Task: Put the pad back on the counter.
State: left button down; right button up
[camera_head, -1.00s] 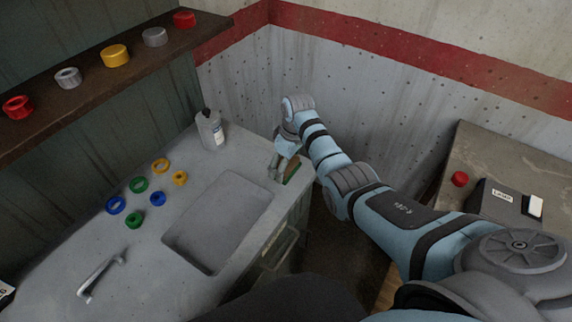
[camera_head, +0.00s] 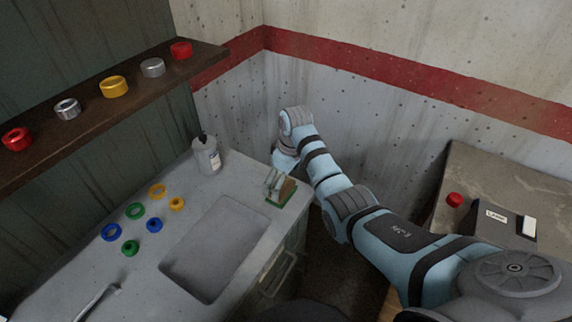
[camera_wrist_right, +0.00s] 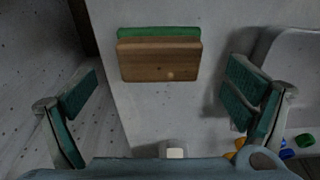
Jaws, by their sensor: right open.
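The pad (camera_head: 284,191), a brown block with a green layer, rests on the grey counter (camera_head: 245,182) near its front right edge, right of the basin. It also shows in the right wrist view (camera_wrist_right: 158,60), lying clear on the counter surface. My right gripper (camera_head: 273,179) is just beside the pad in the head view. In the right wrist view my right gripper (camera_wrist_right: 160,95) is open and empty, its green-padded fingers wide apart, with the pad ahead between them and apart from both. My left gripper is out of view.
A sunken basin (camera_head: 214,250) is left of the pad. A white bottle (camera_head: 207,157) stands at the back. Several coloured rings (camera_head: 135,211) lie left on the counter. A shelf (camera_head: 90,110) holds more rings. A second table (camera_head: 480,172) stands at right with a black box (camera_head: 503,219).

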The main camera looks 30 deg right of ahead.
aim_at(287, 190)
notch_tip(287, 190, up, 8)
jog(key=s, duration=0.1)
jog(key=shift+d+p, duration=0.3)
jog(key=shift+p, duration=0.15)
